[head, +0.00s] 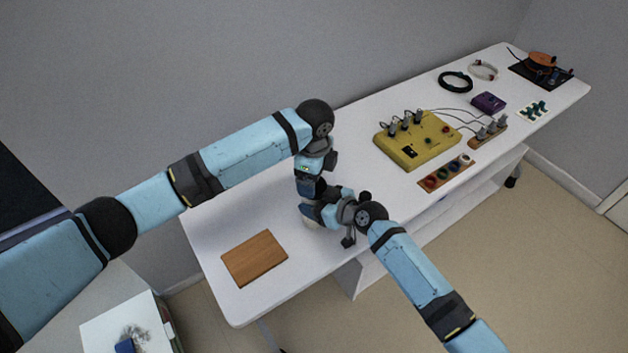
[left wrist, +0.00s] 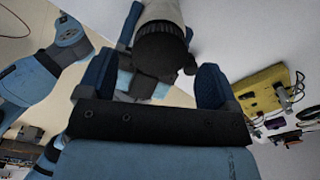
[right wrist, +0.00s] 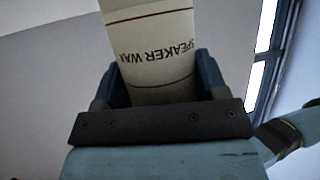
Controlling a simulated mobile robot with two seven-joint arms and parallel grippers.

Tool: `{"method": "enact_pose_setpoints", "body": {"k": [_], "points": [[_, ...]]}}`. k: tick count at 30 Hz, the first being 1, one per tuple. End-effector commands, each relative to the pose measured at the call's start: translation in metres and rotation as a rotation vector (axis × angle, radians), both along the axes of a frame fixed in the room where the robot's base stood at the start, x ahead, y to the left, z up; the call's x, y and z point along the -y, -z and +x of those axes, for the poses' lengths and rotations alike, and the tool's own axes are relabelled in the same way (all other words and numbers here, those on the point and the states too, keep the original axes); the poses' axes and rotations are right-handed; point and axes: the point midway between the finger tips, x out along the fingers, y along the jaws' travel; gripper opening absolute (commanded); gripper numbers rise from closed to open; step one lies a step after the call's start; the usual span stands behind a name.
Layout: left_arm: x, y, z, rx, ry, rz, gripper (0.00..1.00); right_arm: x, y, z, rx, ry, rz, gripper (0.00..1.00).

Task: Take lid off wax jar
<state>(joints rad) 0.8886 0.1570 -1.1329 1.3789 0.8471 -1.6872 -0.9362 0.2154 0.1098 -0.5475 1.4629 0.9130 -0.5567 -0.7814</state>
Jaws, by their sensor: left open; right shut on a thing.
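The wax jar is a pale cylinder (right wrist: 150,55) lettered "SPEAKER WAX" in the right wrist view. My right gripper (right wrist: 156,85) is shut on its body, with a finger on each side. The jar's black ridged lid (left wrist: 160,48) shows in the left wrist view, on the pale jar body (left wrist: 165,10). My left gripper (left wrist: 156,85) is open, with its fingers on either side of the lid; I cannot tell whether they touch it. In the head view my left gripper (head: 311,188) is just above my right gripper (head: 325,212), and the jar is mostly hidden.
A brown wooden board (head: 255,258) lies on the white table (head: 215,225) to the left of the grippers. A yellow box (head: 418,143) with knobs and a wooden strip of coloured rings (head: 446,173) lie to the right. Cables and a purple box (head: 488,102) are farther back.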

Motion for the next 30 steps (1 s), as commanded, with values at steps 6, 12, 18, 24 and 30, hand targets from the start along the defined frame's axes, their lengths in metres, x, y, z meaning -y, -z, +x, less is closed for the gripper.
{"method": "enact_pose_setpoints", "body": {"k": [6, 12, 18, 24, 30], "points": [[0.000, -0.021, 0.000, 0.000, 0.009, 0.000, 0.82, 0.000, 0.000, 0.000, 0.000, 0.000, 0.000, 0.00], [0.005, -0.037, 0.002, 0.017, 0.203, -0.001, 0.82, 0.000, 0.000, 0.000, 0.001, 0.000, -0.001, 0.00], [0.004, -0.051, 0.001, 0.012, 0.468, 0.001, 0.82, 0.000, 0.000, 0.000, 0.001, 0.001, -0.001, 0.00], [0.000, -0.052, 0.000, 0.000, 0.588, 0.002, 0.82, 0.000, 0.000, 0.000, 0.001, 0.001, -0.001, 0.00], [0.000, -0.027, 0.000, -0.003, 0.594, 0.001, 0.82, 0.000, 0.000, 0.000, 0.001, 0.000, -0.001, 0.00]]}}
